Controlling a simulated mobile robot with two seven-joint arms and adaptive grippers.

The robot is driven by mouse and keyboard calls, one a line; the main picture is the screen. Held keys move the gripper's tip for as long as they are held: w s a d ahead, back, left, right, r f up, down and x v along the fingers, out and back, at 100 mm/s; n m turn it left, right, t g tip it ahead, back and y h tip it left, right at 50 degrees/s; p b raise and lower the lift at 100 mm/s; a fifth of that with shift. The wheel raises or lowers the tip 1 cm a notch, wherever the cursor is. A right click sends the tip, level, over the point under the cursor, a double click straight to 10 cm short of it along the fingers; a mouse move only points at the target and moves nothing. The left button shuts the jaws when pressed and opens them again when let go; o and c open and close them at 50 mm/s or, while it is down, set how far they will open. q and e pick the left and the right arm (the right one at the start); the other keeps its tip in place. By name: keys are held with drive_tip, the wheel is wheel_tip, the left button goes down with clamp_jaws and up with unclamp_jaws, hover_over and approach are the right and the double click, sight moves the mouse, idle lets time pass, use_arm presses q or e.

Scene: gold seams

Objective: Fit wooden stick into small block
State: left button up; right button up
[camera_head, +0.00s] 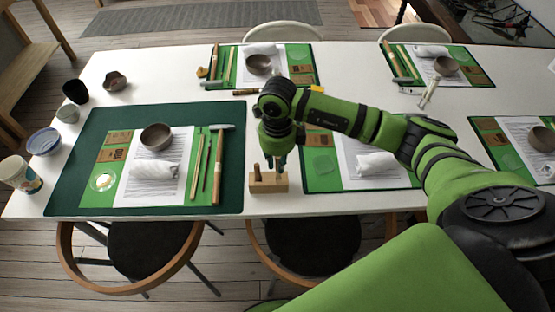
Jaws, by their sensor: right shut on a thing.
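The small wooden block (267,187) sits at the front edge of the white table, just right of the dark green mat. A short brown peg (257,172) stands upright at the block's left part. My right gripper (279,166) points straight down over the block's right part, its fingertips at or just above the top. It is shut on a thin thing, apparently the wooden stick, which the fingers mostly hide. I cannot tell whether the stick's end is inside the block. My left gripper is not in view.
The dark green mat (66,187) on the left holds a bowl (156,137), a white cloth (155,171) and long tools (217,170). Similar green place settings lie behind and to the right. Cups and bowls stand at the left edge. Two chairs are below the front edge.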

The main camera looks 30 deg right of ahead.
drive_tip(key=shift+f+b, duration=0.85)
idle(0.5)
idle(0.3)
drive_tip(key=o, duration=0.9)
drive_tip(key=shift+r+p, duration=1.7)
drive_tip(key=shift+r, duration=0.85)
wheel_tip(320, 180, up, 12)
